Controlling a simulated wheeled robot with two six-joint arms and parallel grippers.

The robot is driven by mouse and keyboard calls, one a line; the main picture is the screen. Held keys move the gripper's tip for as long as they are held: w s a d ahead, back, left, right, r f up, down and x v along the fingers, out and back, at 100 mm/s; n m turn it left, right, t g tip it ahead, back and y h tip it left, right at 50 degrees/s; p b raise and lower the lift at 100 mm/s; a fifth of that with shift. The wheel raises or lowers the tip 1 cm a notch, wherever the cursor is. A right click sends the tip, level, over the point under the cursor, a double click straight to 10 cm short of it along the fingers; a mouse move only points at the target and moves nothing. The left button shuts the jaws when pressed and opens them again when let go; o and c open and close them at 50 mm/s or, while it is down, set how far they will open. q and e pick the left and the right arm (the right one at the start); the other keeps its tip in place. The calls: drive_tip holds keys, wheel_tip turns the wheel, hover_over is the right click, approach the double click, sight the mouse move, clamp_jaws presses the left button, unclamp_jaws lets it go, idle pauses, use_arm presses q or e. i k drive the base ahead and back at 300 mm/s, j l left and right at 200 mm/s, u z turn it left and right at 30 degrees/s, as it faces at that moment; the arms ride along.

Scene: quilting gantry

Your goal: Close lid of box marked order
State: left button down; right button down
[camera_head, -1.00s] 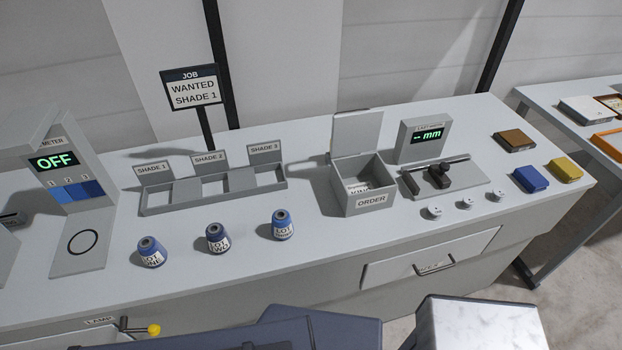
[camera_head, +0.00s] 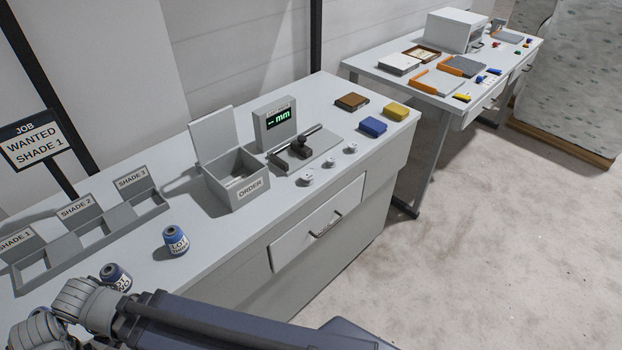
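The box marked ORDER (camera_head: 252,188) stands on the grey bench, right of the shade rack. Its lid (camera_head: 213,134) is raised at the back, so the box is open. Part of my arm crosses the lower left of the view, in front of the bench. Neither of my grippers' fingertips can be made out.
A meter reading "mm" (camera_head: 275,125) and a gauge (camera_head: 299,149) stand right of the box. Blue spools (camera_head: 175,240) stand left, near the front edge. A second table (camera_head: 437,98) stands beyond open floor.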

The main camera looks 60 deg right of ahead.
sight(214, 133)
drive_tip(key=k+j+z, duration=0.1)
drive_tip(key=z, duration=1.35)
